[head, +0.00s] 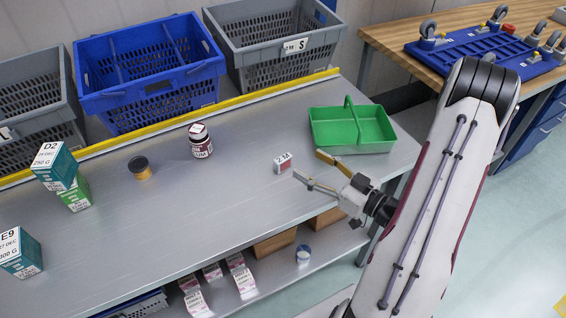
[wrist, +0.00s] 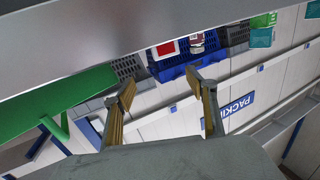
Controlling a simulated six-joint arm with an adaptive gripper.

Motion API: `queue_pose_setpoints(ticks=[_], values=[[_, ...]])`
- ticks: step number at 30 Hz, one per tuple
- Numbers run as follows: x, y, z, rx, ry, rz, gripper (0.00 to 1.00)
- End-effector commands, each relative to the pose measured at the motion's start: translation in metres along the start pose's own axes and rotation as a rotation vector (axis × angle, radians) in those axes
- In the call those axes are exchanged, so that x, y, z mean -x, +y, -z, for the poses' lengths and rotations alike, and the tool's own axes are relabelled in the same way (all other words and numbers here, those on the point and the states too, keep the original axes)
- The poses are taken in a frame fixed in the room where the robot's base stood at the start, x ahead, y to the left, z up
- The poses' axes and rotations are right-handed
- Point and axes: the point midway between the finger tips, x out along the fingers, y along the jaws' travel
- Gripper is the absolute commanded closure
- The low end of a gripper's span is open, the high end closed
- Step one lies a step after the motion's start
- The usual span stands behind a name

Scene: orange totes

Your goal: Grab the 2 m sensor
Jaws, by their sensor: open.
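A small white and red box (head: 283,163), which I take for the 2 m sensor, stands on the grey table; its print is too small to read surely. My gripper (head: 308,164) is open and empty, just right of the box, with its fingers pointing towards it. In the wrist view the red and white box (wrist: 167,49) shows beyond the gap between my open fingertips (wrist: 160,82). The fingers do not appear to touch it.
A green handled tray (head: 352,130) stands behind my gripper. A dark-red and white jar (head: 201,142), a small yellow-and-black jar (head: 139,168) and several cartons (head: 20,252) stand to the left. Crates (head: 150,75) line the back behind a yellow edge. The table around the box is clear.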

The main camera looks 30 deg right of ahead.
Motion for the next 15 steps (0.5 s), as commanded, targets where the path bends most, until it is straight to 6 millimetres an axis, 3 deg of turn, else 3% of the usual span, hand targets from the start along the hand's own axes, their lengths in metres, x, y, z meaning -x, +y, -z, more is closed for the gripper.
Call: queue_pose_setpoints(ticks=[6, 15], values=[[0.01, -0.012, -0.025, 0.038, -0.005, 0.029, 0.43], [0.012, -0.015, -0.03, 0.053, -0.005, 0.039, 0.43]])
